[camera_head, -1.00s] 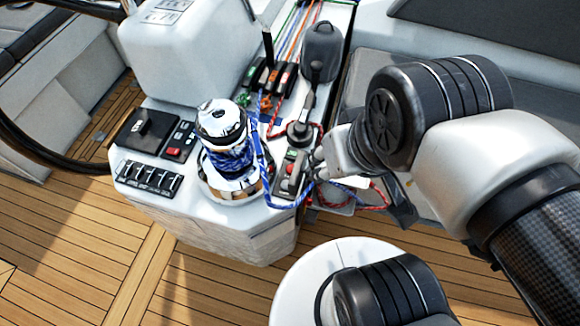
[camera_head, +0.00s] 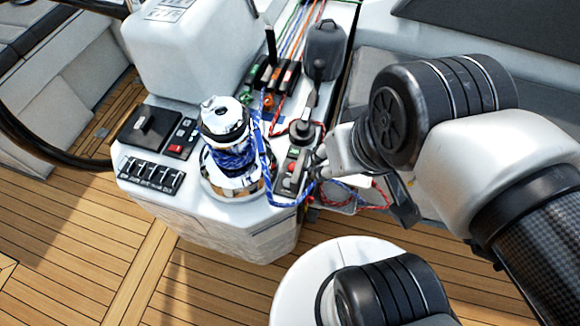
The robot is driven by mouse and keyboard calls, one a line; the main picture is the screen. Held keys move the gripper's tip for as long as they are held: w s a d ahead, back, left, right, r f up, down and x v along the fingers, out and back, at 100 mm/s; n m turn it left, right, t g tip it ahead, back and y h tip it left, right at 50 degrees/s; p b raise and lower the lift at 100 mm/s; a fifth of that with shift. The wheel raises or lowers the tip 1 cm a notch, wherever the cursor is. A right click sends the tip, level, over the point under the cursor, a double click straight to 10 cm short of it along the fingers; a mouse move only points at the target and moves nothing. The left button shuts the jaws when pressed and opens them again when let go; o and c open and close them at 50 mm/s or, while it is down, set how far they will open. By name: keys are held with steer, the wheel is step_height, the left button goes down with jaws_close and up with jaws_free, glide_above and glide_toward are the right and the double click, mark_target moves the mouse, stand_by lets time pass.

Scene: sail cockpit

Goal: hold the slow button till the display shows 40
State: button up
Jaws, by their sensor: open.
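A narrow dark control panel (camera_head: 283,187) lies on the white console, just right of the chrome winch. It carries a small green-lit patch (camera_head: 294,151), perhaps the display, and a red button (camera_head: 291,168). Any digits and button labels are too small to read, so I cannot tell which button is the slow one. My gripper (camera_head: 316,165) is at the panel's right edge, close to the buttons. It is open and small in view, with its fingers partly hidden by my wrist. I cannot tell whether a fingertip touches a button.
The chrome winch (camera_head: 226,124) with blue rope wraps stands left of the panel, and a blue line loops beside it. A black winch handle (camera_head: 325,50) rises behind. Rope clutches (camera_head: 272,76) and red lines lie near. A switch row (camera_head: 151,174) is on the left.

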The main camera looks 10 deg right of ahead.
stand_by(0.4)
jaws_close()
stand_by(0.4)
stand_by(1.1)
